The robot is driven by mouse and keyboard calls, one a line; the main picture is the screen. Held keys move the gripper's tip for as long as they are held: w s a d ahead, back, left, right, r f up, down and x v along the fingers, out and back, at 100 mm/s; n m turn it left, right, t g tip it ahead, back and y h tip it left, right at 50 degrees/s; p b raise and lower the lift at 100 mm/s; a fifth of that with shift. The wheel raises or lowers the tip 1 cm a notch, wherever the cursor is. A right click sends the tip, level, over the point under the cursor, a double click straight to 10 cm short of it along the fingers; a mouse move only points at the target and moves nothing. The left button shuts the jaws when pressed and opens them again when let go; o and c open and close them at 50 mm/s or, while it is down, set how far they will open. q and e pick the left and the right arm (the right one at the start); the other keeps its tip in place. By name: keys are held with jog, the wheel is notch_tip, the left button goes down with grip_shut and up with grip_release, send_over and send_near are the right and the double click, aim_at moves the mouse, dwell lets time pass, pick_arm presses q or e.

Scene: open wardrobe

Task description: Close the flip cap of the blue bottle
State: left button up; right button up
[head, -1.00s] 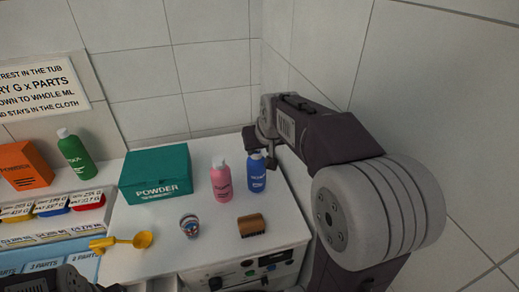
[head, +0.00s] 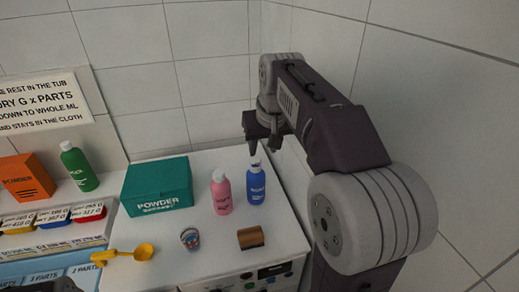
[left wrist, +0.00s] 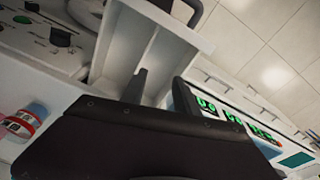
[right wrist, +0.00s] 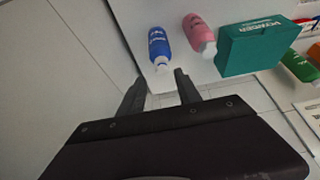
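The blue bottle (head: 256,188) stands upright at the back right of the white counter. Its white cap (head: 255,162) is small, and I cannot tell whether the flip lid is up or down. My right gripper (head: 264,148) is just above the cap, fingers pointing down. In the right wrist view, the right gripper (right wrist: 160,92) is open and empty, and the blue bottle (right wrist: 159,46) lies beyond its fingertips with its cap toward them. In the left wrist view, my left gripper (left wrist: 157,88) is open and empty, away from the bottle.
A pink bottle (head: 221,194) stands close left of the blue one. A teal powder box (head: 157,186), a brown brush (head: 251,237), a small patterned jar (head: 190,238) and a yellow scoop (head: 125,254) share the counter (head: 215,265). Tiled walls rise close behind and right.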

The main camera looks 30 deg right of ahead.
notch_tip(320, 180, up, 3)
jog(key=g+p, duration=0.2)
jog(key=p, duration=0.5)
send_over(257, 162)
jog(key=s, duration=0.2)
jog(key=w+f+g+y+p, duration=0.1)
jog(key=w+f+g+p, duration=0.15)
jog(key=p, duration=0.45)
jog(key=f+p, duration=0.1)
jog(key=f, duration=0.3)
jog(key=f+p, duration=0.2)
jog(key=f, duration=0.2)
jog(key=shift+s+d, duration=0.1)
jog(key=shift+s, duration=0.1)
jog(key=shift+f, duration=0.45)
grip_shut()
pick_arm(q)
notch_tip(257, 162, up, 20)
jog(key=shift+w, duration=0.2)
pick_arm(e)
jog(key=shift+f, duration=0.1)
